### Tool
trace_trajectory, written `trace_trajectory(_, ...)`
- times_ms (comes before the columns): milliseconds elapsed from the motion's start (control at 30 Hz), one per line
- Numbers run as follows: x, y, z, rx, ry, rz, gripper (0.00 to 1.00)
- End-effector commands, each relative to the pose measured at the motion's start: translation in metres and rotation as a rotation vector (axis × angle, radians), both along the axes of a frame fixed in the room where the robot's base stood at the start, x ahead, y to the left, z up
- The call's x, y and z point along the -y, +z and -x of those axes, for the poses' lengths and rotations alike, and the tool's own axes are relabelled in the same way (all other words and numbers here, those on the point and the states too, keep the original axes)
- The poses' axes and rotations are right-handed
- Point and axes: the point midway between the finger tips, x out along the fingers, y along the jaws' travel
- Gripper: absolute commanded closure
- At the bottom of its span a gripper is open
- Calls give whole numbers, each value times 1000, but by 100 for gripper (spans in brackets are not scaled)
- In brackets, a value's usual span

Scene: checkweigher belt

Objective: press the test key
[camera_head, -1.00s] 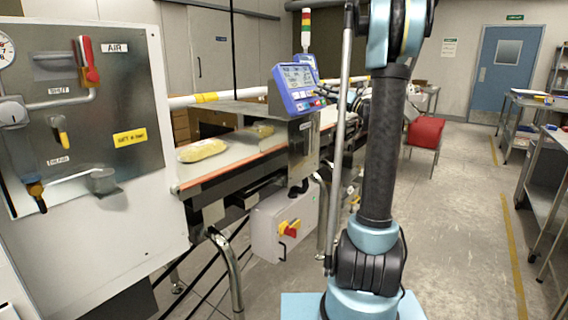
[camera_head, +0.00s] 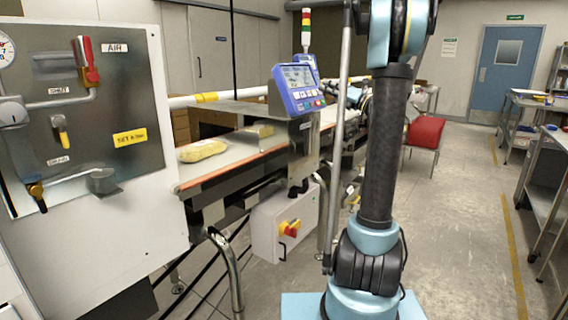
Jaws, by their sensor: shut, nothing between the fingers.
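The blue control terminal (camera_head: 299,88) stands on a metal post over the belt, with a lit screen and a row of small keys (camera_head: 309,104) below it. The key labels are too small to read, so I cannot tell which is the test key. My gripper (camera_head: 331,90) shows small and dark just right of the terminal, partly hidden behind my own arm. It looks shut and empty. I cannot tell whether it touches the terminal.
A yellow bag (camera_head: 203,150) lies on the belt (camera_head: 222,166). A grey box with a red-yellow switch (camera_head: 290,228) hangs below. A white panel with air valves (camera_head: 95,235) stands at the left.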

Motion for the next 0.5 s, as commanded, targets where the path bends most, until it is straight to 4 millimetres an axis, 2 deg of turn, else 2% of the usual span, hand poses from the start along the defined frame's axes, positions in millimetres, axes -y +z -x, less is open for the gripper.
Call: trace_trajectory(500, 31, 19, 22, 0, -1, 0, 100)
